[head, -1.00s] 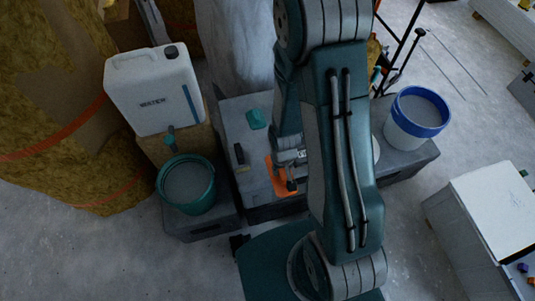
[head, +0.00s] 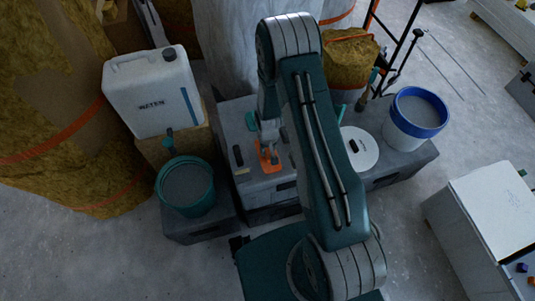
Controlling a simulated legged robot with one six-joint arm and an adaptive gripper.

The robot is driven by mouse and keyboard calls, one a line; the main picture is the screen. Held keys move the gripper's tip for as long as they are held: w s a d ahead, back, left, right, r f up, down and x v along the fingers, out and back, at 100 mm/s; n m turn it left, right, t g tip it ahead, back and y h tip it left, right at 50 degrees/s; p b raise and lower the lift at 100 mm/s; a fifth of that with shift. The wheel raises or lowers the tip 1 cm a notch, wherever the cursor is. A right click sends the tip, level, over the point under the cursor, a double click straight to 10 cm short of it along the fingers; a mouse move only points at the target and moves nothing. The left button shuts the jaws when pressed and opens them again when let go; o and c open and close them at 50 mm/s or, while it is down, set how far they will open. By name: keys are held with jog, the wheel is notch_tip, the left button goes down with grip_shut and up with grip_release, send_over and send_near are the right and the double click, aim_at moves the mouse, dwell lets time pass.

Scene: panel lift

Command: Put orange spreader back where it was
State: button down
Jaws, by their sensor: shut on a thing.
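The orange spreader (head: 265,164) shows near the front of the grey bench-like surface (head: 268,188). My gripper (head: 269,150) comes down on it from above and is shut on it. The jaws partly cover the spreader's top. I cannot tell whether the spreader touches the surface. A teal tool (head: 251,122) lies behind and to the left of the gripper. A small dark tool (head: 238,156) lies just left of the spreader.
A teal bucket (head: 187,208) and a white canister (head: 150,95) stand to the left. A white disc (head: 366,157) lies right of my arm. A blue-rimmed white bucket (head: 410,137) stands farther right. A white-topped box (head: 493,205) stands on the floor at right.

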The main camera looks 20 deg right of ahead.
aim_at(268, 155)
jog(key=shift+w+f, duration=0.15)
jog(key=shift+f, duration=1.6)
jog(key=shift+c, duration=2.2)
grip_release()
